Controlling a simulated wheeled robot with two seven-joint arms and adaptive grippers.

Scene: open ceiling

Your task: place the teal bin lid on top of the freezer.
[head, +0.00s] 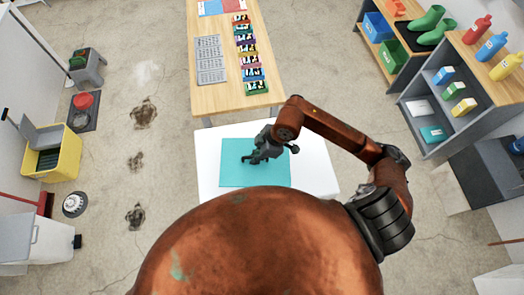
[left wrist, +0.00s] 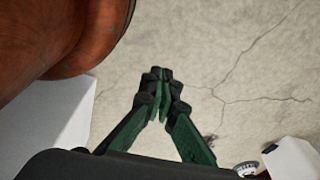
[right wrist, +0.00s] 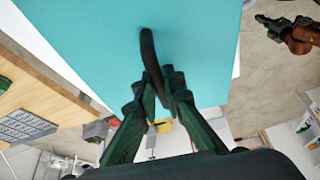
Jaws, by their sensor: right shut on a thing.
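The teal bin lid (head: 238,153) is a flat square with a dark curved handle (right wrist: 150,60). In the head view it lies level over the white freezer top (head: 310,165), inside its edges. I cannot tell whether it touches the top. My right gripper (head: 250,158) is over the lid; in the right wrist view its fingers (right wrist: 163,92) are shut on the handle. My left gripper (left wrist: 160,95) shows in the left wrist view with its fingertips together and nothing between them, above the concrete floor. It is hidden in the head view.
A wooden table (head: 215,98) with a grey grid sheet and several colourful items adjoins the freezer's far side. A grey shelf unit (head: 460,90) with bottles and cartons stands at the right. A yellow bin (head: 68,155) stands at the left. The floor between is mostly clear.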

